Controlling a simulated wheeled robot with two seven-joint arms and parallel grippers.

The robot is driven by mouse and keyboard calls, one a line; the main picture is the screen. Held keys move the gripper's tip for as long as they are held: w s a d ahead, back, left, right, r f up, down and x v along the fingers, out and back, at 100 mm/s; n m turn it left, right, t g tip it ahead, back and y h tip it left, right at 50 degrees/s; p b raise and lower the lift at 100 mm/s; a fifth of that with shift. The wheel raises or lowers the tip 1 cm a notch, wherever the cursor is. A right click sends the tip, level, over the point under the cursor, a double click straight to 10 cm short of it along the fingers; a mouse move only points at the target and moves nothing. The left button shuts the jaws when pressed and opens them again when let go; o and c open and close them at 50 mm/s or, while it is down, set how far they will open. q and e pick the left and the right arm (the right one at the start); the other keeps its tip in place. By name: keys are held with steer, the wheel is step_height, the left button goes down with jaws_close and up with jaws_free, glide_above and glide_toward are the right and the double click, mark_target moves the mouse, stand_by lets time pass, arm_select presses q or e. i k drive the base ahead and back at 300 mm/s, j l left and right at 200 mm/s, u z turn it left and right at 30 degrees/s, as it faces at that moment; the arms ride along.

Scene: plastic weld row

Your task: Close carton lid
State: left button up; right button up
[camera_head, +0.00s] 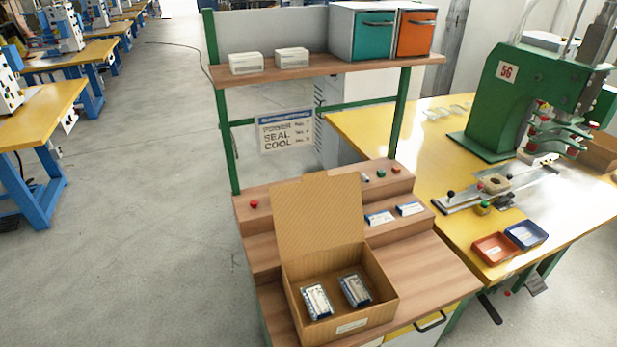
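An open cardboard carton (366,316) stands at the front left of the wooden bench. Its lid (318,214) stands up at the carton's far edge, leaning slightly back. Two packed items with white and blue wrapping, a left one (317,301) and a right one (354,289), lie inside on the carton floor. Neither of my grippers shows in the head view.
The wooden bench top (424,273) is clear right of the carton. Stepped ledges behind hold a red button (254,204) and small labelled boxes (380,218). A yellow table (470,235) with a green machine (520,95) and red and blue trays (493,248) adjoins at right.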

mark_target(320, 212)
steer(key=i+j+z, duration=0.15)
steer(key=j+z, duration=0.15)
steer(key=j, duration=0.2)
steer(key=i+j+z, duration=0.1)
steer(key=j+z, duration=0.15)
steer(key=j, duration=0.25)
steer(key=j+z, duration=0.3)
steer(key=j, duration=0.2)
steer(key=i, duration=0.05)
